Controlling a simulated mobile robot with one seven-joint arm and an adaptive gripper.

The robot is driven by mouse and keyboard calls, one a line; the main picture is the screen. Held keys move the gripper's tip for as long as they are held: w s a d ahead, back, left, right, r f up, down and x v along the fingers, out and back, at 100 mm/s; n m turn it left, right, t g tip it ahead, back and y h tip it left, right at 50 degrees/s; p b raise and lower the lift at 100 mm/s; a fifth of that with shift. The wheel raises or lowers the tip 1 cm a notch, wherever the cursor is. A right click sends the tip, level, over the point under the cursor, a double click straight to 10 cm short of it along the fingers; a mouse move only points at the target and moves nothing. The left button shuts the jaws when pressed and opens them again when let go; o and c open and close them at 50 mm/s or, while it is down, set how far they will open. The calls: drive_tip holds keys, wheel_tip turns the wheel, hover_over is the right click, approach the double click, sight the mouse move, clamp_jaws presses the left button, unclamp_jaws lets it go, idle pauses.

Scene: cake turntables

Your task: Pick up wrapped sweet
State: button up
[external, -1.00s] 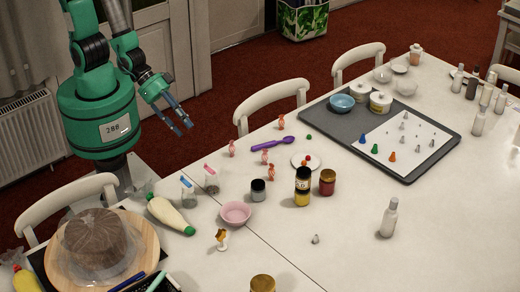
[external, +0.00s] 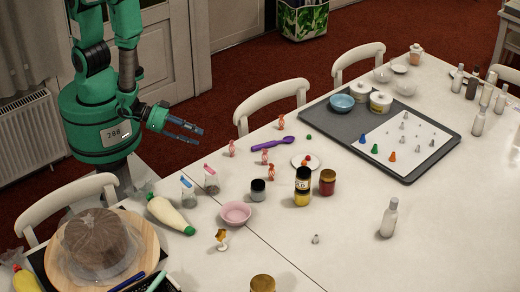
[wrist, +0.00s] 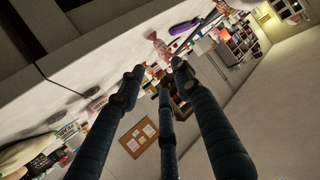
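Several wrapped sweets with red-and-white wrappers stand on the white table: one nearest my arm (external: 232,148), one by the purple scoop (external: 281,121), and others near the middle (external: 265,156). A wrapped sweet (wrist: 158,46) also shows beyond the fingertips in the wrist view. My gripper (external: 200,134) is open and empty, with its fingers spread and pointing right toward the sweets. It is to the left of the nearest sweet and apart from it. In the wrist view my gripper (wrist: 156,70) shows spread fingers with nothing between them.
A purple scoop (external: 272,144) lies beside the sweets. Two small clear shakers or jars (external: 211,180), a pink bowl (external: 236,213) and dark jars (external: 303,187) stand nearby. A white chair back (external: 270,101) rises at the table's far edge.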

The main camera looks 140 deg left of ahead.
drive_tip(key=shift+w, duration=0.1)
drive_tip(key=b, duration=0.2)
approach(228, 157)
drive_tip(key=shift+w+a+r, duration=0.65)
drive_tip(key=shift+w+a, duration=0.15)
drive_tip(key=shift+w, duration=0.05)
drive_tip(key=shift+w+a+r, duration=0.7)
drive_tip(key=shift+w+a, duration=0.05)
drive_tip(key=shift+w, duration=0.1)
drive_tip(key=shift+b+x, duration=0.55)
drive_tip(key=shift+x, duration=2.1)
drive_tip(key=shift+s, duration=0.1)
drive_tip(key=shift+c, duration=0.3)
drive_tip(key=c, duration=0.4)
